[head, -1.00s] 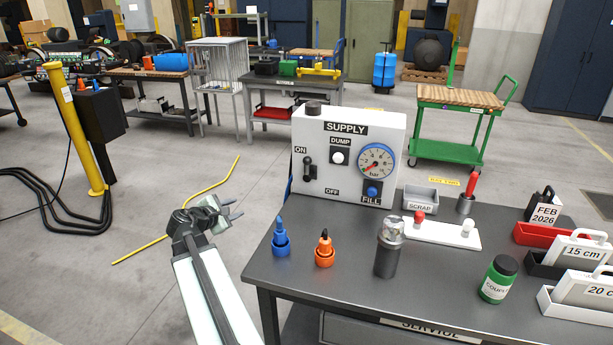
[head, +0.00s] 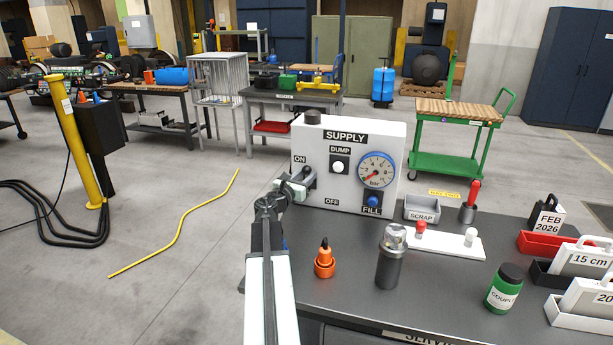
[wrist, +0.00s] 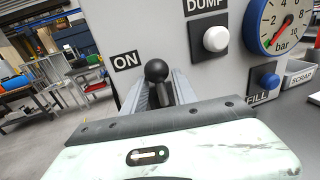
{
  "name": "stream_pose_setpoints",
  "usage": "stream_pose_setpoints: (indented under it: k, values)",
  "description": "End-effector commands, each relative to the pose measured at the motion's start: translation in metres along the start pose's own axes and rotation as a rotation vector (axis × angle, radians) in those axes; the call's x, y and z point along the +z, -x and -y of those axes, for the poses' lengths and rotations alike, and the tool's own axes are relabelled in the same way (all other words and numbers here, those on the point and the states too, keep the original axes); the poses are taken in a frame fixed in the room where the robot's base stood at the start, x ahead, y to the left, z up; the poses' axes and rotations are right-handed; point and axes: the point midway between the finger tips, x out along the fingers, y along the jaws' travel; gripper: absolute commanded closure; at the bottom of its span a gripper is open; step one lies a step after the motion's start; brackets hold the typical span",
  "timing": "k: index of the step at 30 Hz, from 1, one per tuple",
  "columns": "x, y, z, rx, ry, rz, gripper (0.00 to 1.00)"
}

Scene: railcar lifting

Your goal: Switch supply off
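The white SUPPLY box (head: 335,135) stands at the back left of the dark table. Its black switch lever has a ball knob, which shows in the wrist view (wrist: 156,70) close to the ON label (wrist: 126,61). The OFF label (head: 331,202) is lower on the panel. My gripper (head: 305,182) is at the switch, in front of the panel's left side. In the wrist view its two grey fingers (wrist: 160,92) stand either side of the lever, seemingly with a gap. The lever's lower part is hidden by the gripper.
On the same panel are the white DUMP button (head: 339,167), the pressure gauge (head: 376,170) and the blue FILL button (head: 373,201). An orange bottle (head: 325,262) and a dark cylinder with a clear top (head: 390,262) stand on the table right of my arm.

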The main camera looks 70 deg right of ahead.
Motion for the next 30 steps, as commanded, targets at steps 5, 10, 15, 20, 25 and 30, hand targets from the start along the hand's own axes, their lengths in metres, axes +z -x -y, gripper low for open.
stream_pose_setpoints:
  k: [5, 10, 15, 20, 25, 30]
  values:
    - [-0.0001, -0.0109, -0.0009, 0.002, -0.001, 0.0, 0.66]
    - [-0.0001, -0.0099, -0.0007, 0.002, -0.001, 0.0, 0.74]
    - [-0.0001, -0.0096, -0.001, 0.002, -0.001, 0.0, 1.0]
    - [-0.0001, -0.0095, -0.0012, 0.002, -0.001, 0.0, 1.0]
    - [-0.0002, -0.0093, -0.0014, 0.002, -0.001, 0.0, 1.0]
    - [-0.0001, -0.0091, -0.0016, 0.003, -0.001, 0.0, 1.0]
